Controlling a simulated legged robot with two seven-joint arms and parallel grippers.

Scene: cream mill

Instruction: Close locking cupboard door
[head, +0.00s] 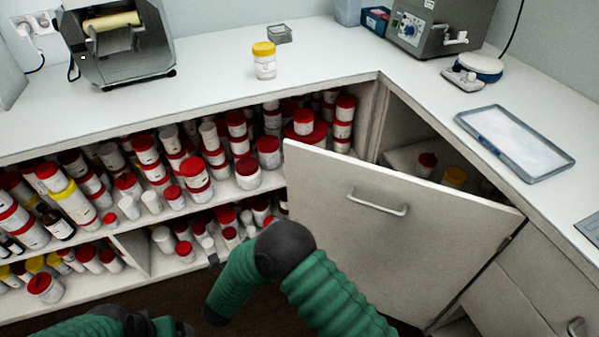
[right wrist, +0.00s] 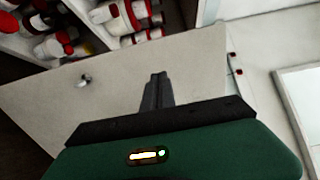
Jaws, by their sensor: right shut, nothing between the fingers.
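The cupboard door (head: 400,230) is a pale panel with a metal bar handle (head: 377,204). It stands ajar, swung out from the corner cupboard (head: 405,125), whose inside shows above its top edge. My right gripper's fingers (right wrist: 156,92) are shut and empty, in front of the pale door panel in the right wrist view; I cannot tell whether they touch it. In the head view my green right arm overlaps the door's lower left, and its fingers are mostly hidden. My left arm shows only at the bottom left edge, and its jaws cannot be made out.
Open shelves (head: 140,235) full of red-lidded jars fill the left. On the worktop are a yellow-lidded jar (head: 264,62), a flat tray (head: 514,143) and machines at the back. A drawer front (head: 560,275) is at the right. Dark floor shows below.

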